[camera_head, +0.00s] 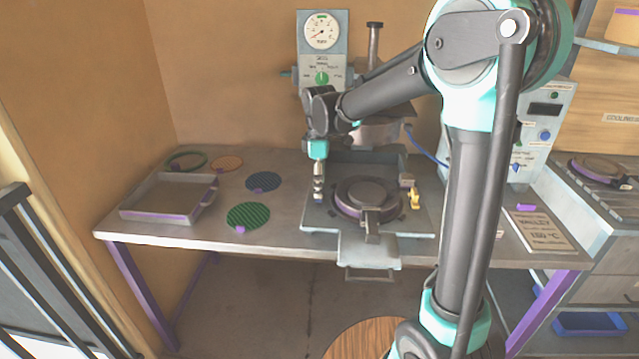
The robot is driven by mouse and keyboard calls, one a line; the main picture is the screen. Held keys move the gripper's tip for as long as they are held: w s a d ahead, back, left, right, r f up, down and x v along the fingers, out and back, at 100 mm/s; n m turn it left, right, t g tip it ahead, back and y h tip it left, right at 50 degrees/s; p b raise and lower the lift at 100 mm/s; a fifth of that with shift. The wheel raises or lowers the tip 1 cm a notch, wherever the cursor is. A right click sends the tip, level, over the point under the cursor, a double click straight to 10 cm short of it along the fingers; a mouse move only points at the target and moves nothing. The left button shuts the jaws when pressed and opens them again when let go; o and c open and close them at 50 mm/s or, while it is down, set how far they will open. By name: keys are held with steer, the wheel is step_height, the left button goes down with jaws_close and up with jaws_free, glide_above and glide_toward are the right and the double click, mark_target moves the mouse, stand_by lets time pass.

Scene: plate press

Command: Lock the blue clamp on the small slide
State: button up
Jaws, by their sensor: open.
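A grey metal slide (320,221) sits on the press bench, with a dark round plate (365,198) on it and a lighter tongue (368,250) jutting out past the bench's front edge. A small gold-yellow clamp (414,198) stands at the slide's right side. My gripper (318,196) points down at the slide's left edge, left of the round plate. It is open, though its fingers look small here. I cannot make out a blue clamp; my gripper hides that part of the left edge. I cannot tell whether the fingers touch anything.
The press with its dial gauge (321,31) stands behind. On the left lie a tray (160,212) and several coloured discs, including a green one (248,216) and a blue one (263,181). A control box (540,125) and a sign (538,228) are at right. My arm crosses the right-hand middle.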

steer(key=shift+c, duration=0.2)
steer(key=c, duration=1.1)
steer(key=shift+m, duration=0.4)
steer(key=m, duration=0.3)
steer(key=shift+m, duration=0.3)
steer(key=m, duration=0.4)
steer(key=shift+m, duration=0.3)
steer(key=m, duration=0.8)
steer(key=shift+m, duration=0.6)
